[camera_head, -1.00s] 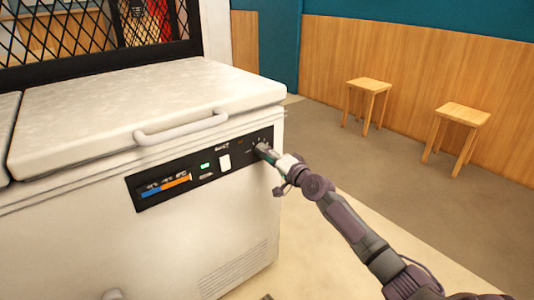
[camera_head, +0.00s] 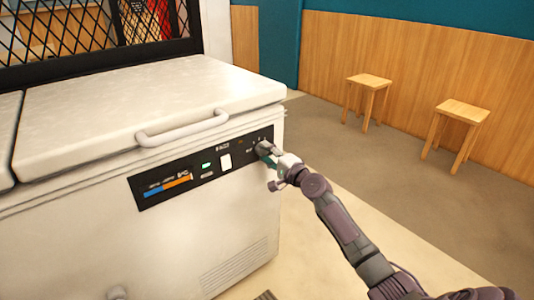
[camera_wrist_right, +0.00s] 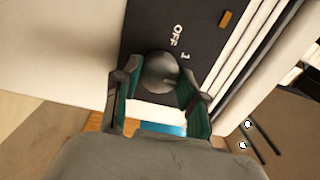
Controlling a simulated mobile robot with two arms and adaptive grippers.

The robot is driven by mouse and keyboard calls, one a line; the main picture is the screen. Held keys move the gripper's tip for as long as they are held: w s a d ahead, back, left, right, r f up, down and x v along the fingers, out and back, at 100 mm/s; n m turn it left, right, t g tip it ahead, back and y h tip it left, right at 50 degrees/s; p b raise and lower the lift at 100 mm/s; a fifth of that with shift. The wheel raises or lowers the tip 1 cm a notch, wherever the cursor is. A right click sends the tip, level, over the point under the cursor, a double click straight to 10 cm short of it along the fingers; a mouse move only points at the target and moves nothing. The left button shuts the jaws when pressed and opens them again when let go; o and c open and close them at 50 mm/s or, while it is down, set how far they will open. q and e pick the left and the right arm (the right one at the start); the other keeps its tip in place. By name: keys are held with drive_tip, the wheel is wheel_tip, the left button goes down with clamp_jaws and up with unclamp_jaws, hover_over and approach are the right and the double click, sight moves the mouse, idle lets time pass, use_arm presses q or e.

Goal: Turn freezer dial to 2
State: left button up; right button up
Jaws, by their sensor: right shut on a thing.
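The white chest freezer (camera_head: 215,225) fills the left of the head view. Its black control panel (camera_head: 155,197) runs along the upper front. My right gripper (camera_head: 264,148) is at the right end of this panel, over the dial, which it mostly hides in the head view. In the right wrist view the dark round dial (camera_wrist_right: 159,72) sits between the two fingers of my right gripper (camera_wrist_right: 157,88), which are shut on it. The marks "OFF" and "1" show on the panel beside the dial; no "2" can be made out. My left gripper is not in view.
The freezer lid (camera_head: 140,105) is closed, with a white handle (camera_head: 183,128) jutting out above the panel. Two wooden stools (camera_head: 369,82) stand by the far wall. The floor (camera_head: 400,185) between them and the freezer is clear.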

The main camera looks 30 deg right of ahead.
drive_tip(key=o, duration=1.1)
drive_tip(key=shift+o, duration=0.2)
drive_tip(key=s+d, duration=0.1)
drive_tip(key=s, duration=1.1)
drive_tip(key=shift+f, duration=0.25)
